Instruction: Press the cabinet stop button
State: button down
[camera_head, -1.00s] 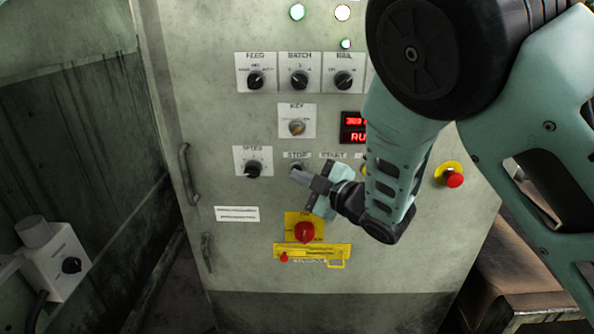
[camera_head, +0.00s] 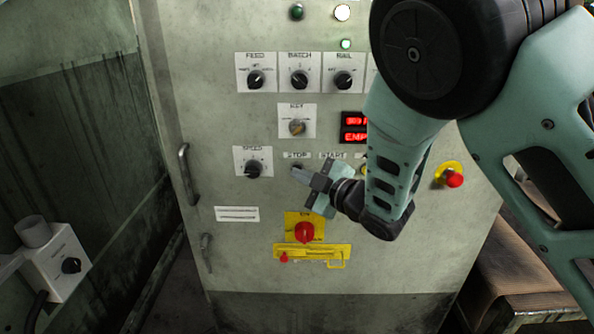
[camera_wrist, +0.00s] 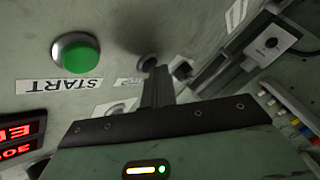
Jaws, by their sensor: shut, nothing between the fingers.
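The cabinet (camera_head: 250,215) is a tall grey-green panel with knobs, buttons and lamps. The stop button (camera_head: 295,167) sits under the STOP label (camera_head: 297,155) in the head view, a dark button largely covered by my fingertips. In the wrist view a dark round button (camera_wrist: 147,61), likely the stop button, shows just beyond the fingertips. My gripper (camera_head: 298,173) is shut and empty, its tips at or very near the button; I cannot tell whether they touch. The green start button (camera_wrist: 75,53) is beside it in the wrist view.
Below my gripper is a red rotary switch (camera_head: 304,232) on a yellow plate. A red emergency button (camera_head: 453,178) is to the right of my arm. The speed knob (camera_head: 253,169) is close on the left. A cabinet handle (camera_head: 187,174) sticks out at the left edge.

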jog(key=shift+s, duration=0.85)
jog(key=shift+s, duration=0.1)
jog(key=s+b, duration=0.1)
jog(key=s, duration=0.3)
jog(key=shift+s+a, duration=0.1)
jog(key=shift+s, duration=0.3)
dwell(0.4)
